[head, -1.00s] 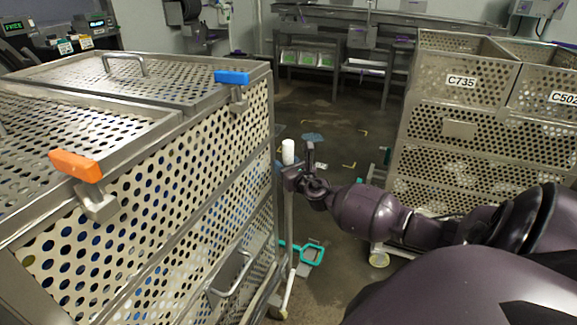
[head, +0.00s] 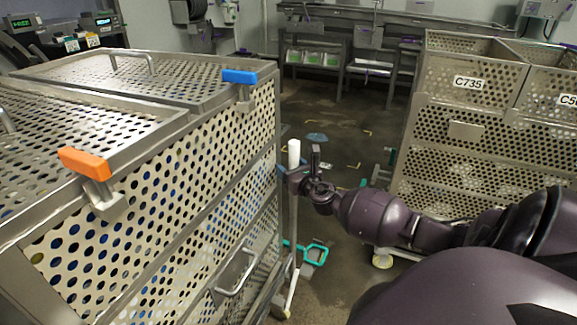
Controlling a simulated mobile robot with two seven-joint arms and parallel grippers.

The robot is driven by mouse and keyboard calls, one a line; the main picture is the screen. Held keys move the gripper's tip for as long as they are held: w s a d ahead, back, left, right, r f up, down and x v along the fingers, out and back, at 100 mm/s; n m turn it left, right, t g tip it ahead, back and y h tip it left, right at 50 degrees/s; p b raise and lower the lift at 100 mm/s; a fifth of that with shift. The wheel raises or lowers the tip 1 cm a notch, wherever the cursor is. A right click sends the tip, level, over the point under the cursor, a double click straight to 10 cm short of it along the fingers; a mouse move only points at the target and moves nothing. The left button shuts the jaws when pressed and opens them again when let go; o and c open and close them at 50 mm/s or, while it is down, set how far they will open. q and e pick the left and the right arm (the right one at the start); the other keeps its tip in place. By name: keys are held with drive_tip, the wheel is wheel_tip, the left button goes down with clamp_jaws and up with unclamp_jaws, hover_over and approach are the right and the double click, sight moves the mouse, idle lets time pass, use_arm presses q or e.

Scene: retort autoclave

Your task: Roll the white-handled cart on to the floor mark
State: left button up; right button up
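A large perforated metal cart (head: 215,165) with orange and blue latches on top fills the left side of the head view. An upright white handle (head: 294,152) stands on a post at its right end. My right gripper (head: 294,175) is at the handle's lower end and appears shut around it; the fingertips are small and partly hidden. Yellow corner marks (head: 352,165) lie on the floor beyond the gripper, between the carts. My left gripper is out of view.
A second perforated cart (head: 460,131) labelled C735 stands on the right, near my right arm. A teal pedal (head: 316,254) sticks out low by the left cart's end. A metal bench (head: 390,20) runs along the back. Open floor lies between the carts.

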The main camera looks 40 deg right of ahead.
drive_tip(key=s+a, duration=0.2)
drive_tip(key=s, duration=0.7)
drive_tip(key=shift+s, duration=0.3)
drive_tip(key=s+a+f+m+g+y, duration=0.1)
drive_tip(key=s+a+f+m, duration=0.4)
drive_tip(key=m, duration=0.6)
drive_tip(key=s+a+f+m+g+y, duration=0.1)
drive_tip(key=s+a+f+m+g, duration=0.2)
drive_tip(key=s+a+f+m, duration=0.3)
drive_tip(key=s+a+f+m+g+y, duration=0.1)
drive_tip(key=s+a+f+m, duration=0.5)
drive_tip(key=a+m, duration=0.5)
drive_tip(key=m, duration=0.4)
drive_tip(key=shift+s+a+f+m+g, duration=0.25)
drive_tip(key=shift+a+f+m+g, duration=0.1)
drive_tip(key=shift+m+g, duration=0.05)
